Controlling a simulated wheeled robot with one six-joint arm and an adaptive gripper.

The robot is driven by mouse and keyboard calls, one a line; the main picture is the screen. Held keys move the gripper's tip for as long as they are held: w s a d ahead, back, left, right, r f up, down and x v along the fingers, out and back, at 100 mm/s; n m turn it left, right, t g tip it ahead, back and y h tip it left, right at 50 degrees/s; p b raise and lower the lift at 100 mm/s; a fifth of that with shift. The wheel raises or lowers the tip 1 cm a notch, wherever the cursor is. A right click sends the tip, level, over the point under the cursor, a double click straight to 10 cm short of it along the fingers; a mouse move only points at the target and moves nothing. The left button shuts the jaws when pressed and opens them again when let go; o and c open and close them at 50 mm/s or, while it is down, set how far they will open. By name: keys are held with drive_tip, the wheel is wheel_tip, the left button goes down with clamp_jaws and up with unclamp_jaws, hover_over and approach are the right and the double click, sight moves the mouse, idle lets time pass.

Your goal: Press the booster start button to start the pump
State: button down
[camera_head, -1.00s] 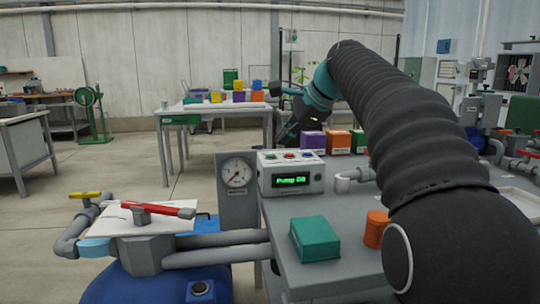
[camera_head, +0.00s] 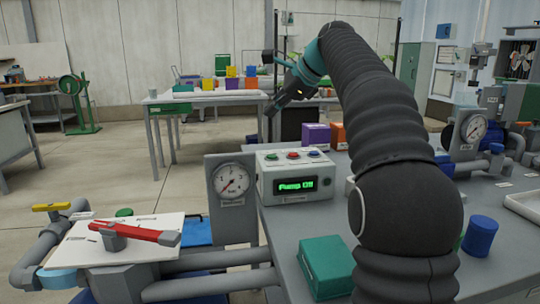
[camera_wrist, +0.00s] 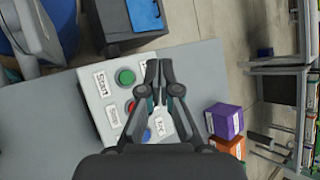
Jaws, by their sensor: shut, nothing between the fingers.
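A grey control box (camera_head: 291,176) stands on the grey bench, with a lit green display (camera_head: 297,186) whose text begins "Pump". On its top are a green button (camera_head: 271,156), a red button (camera_head: 293,156) and a blue button (camera_head: 314,154). In the wrist view the green button (camera_wrist: 125,76) has a "Start" label (camera_wrist: 103,84) beside it; the red (camera_wrist: 130,106) and blue buttons are partly covered by my gripper. My gripper (camera_wrist: 158,66) is shut and empty. Its tips appear just right of the green button in the wrist view. In the head view my gripper (camera_head: 270,110) is above the box, apart from it.
A pressure gauge (camera_head: 231,180) on a grey plate stands directly left of the box. A purple box (camera_head: 316,135) and an orange box stand behind it. A teal box (camera_head: 327,266) and a blue cylinder (camera_head: 480,236) are on the bench. A red-handled valve (camera_head: 135,232) is at left.

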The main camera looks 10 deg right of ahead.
sight(273, 156)
wheel_tip(273, 156, down, 9)
drive_tip(key=b, duration=0.4)
drive_tip(key=shift+r+b, duration=0.2)
drive_tip(key=shift+b, duration=0.15)
drive_tip(key=shift+f, duration=0.1)
drive_tip(key=shift+f, duration=0.1)
idle(1.2)
drive_tip(key=shift+f, duration=0.3)
drive_tip(key=shift+f, duration=0.4)
idle(0.9)
drive_tip(key=shift+r, duration=0.1)
drive_tip(key=shift+r+p, duration=0.7)
drive_tip(key=shift+p, duration=0.25)
